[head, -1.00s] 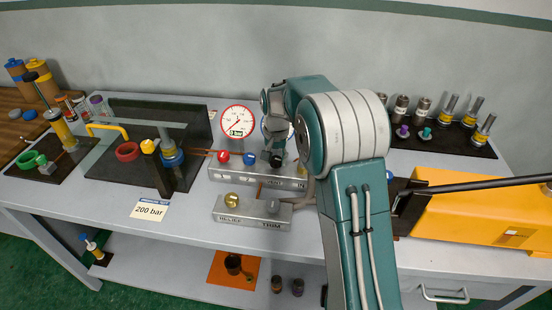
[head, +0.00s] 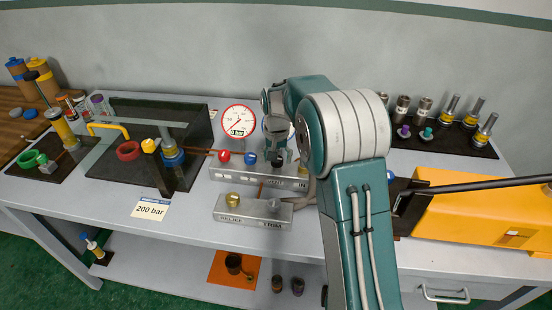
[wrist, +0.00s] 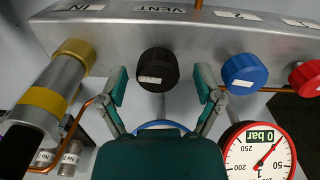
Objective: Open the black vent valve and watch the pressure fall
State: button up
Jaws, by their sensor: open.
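The black vent knob (wrist: 158,69) sits under the VENT label on a grey metal manifold (wrist: 205,35) in the wrist view. My gripper (wrist: 160,76) is open, with one finger on each side of the knob and a visible gap to it on both sides. In the head view my gripper (head: 277,150) is at the manifold and largely hides the knob. The round pressure gauge (head: 238,121) has a red rim, and its window reads 0 bar.
A blue knob (wrist: 244,73) and a red knob (wrist: 306,79) are beside the black one. A gold-banded fitting (wrist: 50,90) is at the IN end. A RELIEF/TRIM block (head: 250,210) stands in front of the manifold. An orange pump (head: 475,212) is at the right.

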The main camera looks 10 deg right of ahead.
jog(key=shift+r, duration=0.1)
notch_tip(320, 180, up, 12)
dwell(0.4)
